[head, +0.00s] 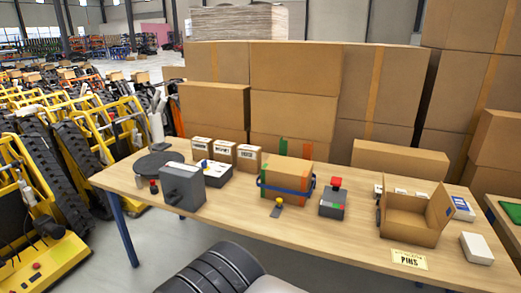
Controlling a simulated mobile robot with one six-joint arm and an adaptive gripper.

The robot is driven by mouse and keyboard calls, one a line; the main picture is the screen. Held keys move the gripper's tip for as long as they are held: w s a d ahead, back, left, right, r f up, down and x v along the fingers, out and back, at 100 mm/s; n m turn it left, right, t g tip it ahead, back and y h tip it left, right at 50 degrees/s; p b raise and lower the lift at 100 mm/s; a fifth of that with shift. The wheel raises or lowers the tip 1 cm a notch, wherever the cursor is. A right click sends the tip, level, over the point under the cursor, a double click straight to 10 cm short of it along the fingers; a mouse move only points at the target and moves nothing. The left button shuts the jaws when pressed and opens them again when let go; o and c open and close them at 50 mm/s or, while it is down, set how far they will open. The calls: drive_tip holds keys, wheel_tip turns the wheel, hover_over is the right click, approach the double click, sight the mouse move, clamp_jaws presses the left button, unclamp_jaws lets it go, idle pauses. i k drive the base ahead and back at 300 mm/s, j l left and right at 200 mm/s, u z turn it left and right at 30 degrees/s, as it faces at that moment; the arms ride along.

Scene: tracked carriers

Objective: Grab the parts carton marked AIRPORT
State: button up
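Three small brown cartons with white labels stand in a row at the back left of the wooden table: a left carton (200,148), a middle carton (223,152) and a right carton (248,158). Their label print is too small for me to read surely, so I cannot tell which one is marked AIRPORT. A grey and white device in front hides the lower part of some of them. My gripper is not in view.
The table (330,228) also holds a grey box (183,187), the low device (212,172), a strapped carton (286,180), a red-buttoned control box (333,198) and an open carton (412,222) behind a PINS sign (409,259). Large stacked boxes (295,70) stand behind.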

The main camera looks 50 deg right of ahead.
sight(224, 152)
drive_tip(key=z, duration=1.25)
